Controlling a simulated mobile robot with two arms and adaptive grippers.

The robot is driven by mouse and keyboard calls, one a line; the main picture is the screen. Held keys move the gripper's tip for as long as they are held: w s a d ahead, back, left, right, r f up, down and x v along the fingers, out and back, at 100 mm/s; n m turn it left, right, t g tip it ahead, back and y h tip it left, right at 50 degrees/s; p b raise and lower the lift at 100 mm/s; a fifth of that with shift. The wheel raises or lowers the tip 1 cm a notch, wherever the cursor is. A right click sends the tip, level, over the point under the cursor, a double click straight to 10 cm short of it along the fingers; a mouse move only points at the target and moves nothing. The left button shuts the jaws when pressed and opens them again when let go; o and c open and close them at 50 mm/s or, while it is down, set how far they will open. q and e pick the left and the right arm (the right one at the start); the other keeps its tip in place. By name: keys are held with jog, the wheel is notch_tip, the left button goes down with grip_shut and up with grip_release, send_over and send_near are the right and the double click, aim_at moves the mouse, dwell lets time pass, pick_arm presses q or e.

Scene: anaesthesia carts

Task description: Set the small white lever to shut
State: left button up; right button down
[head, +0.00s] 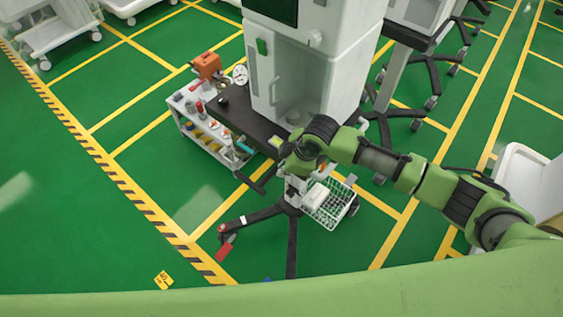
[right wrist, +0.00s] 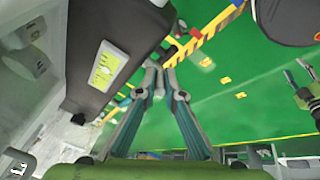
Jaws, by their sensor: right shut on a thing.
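My right gripper (head: 292,168) is at the front edge of the cart's dark shelf (head: 243,121), low beside the cart's post. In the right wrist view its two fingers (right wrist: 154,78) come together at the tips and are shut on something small. That fits the small white lever, but the fingers hide most of it and I cannot read its position. A yellow-green label (right wrist: 105,68) on the dark shelf part lies just left of the fingers.
The tall white cabinet (head: 345,75) stands behind the gripper. A wire basket (head: 345,212) hangs below right. The dark wheeled legs (head: 291,250) spread over the green floor. A low trolley with tools (head: 205,143) stands left.

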jog(key=shift+s+d+f+t+y+b, duration=0.45)
jog(key=shift+t+y+b, duration=1)
jog(key=shift+b, duration=1.25)
jog(key=shift+s+d+f+t+y+b, duration=0.15)
jog(key=shift+f+t+y+b, duration=0.55)
jog(key=shift+t+y+b, duration=1.4)
jog(key=shift+s+d+f+t+y+b, duration=0.3)
jog(key=shift+f+t+y+b, duration=0.35)
jog(key=shift+b, duration=2.7)
jog(key=shift+r, duration=0.1)
jog(key=c, duration=2.4)
grip_release()
